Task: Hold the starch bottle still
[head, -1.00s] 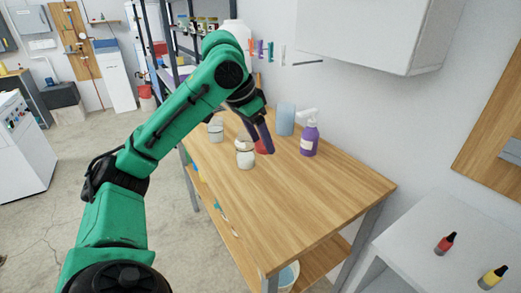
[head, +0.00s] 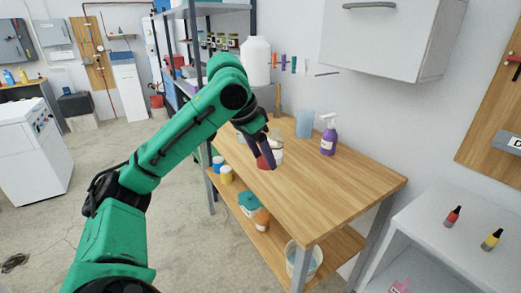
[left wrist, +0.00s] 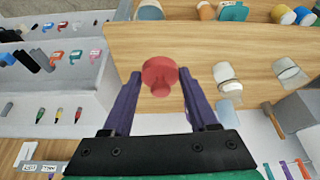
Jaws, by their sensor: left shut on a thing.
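My left gripper (head: 266,158) reaches over the wooden table in the head view. Its purple fingers are closed on a small red object (left wrist: 160,75), which sits between the fingertips in the left wrist view and shows partly in the head view (head: 262,162). The red object has a broad round part and a narrower round end. No label on it can be read, so I cannot tell whether it is the starch bottle. A purple spray bottle (head: 328,141) with a white trigger stands upright near the wall, apart from my gripper. My right gripper is not in view.
The wooden table (head: 345,182) is bare toward its front right. A pale blue container (head: 304,123) stands by the spray bottle. Glass jars (left wrist: 228,80) stand close to my gripper. Coloured containers sit on the lower shelf. A wall cabinet (head: 385,40) hangs above.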

